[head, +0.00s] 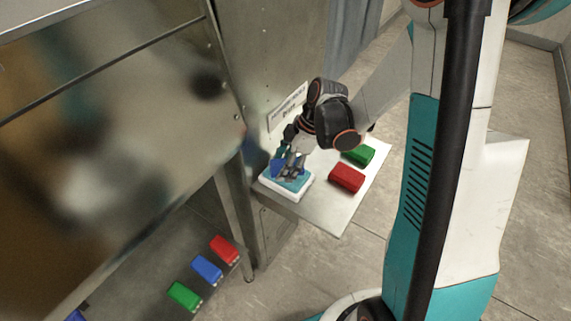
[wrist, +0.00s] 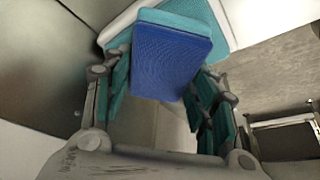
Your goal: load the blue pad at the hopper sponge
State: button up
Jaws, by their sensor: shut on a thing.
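The blue pad (wrist: 172,66) is between the teal-lined fingers of my gripper (wrist: 160,105) in the wrist view. In the head view my gripper (head: 289,164) is over the left end of a pale side shelf, and part of the blue pad (head: 277,169) shows beside the fingers. The teal sponge (head: 293,182) lies in a white tray (head: 290,193) right under the gripper. The pad's far end is at the teal sponge in the wrist view; whether it presses on it cannot be told.
A red block (head: 346,178) and a green block (head: 359,156) lie on the shelf (head: 337,217) right of the tray. A steel cabinet wall (head: 270,65) stands close behind the gripper. Red (head: 224,249), blue (head: 207,268) and green (head: 185,295) blocks show lower left.

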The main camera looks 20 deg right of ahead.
jog(key=shift+r+p, duration=1.95)
jog(key=shift+r, duration=1.2)
jog(key=shift+s+f, duration=0.1)
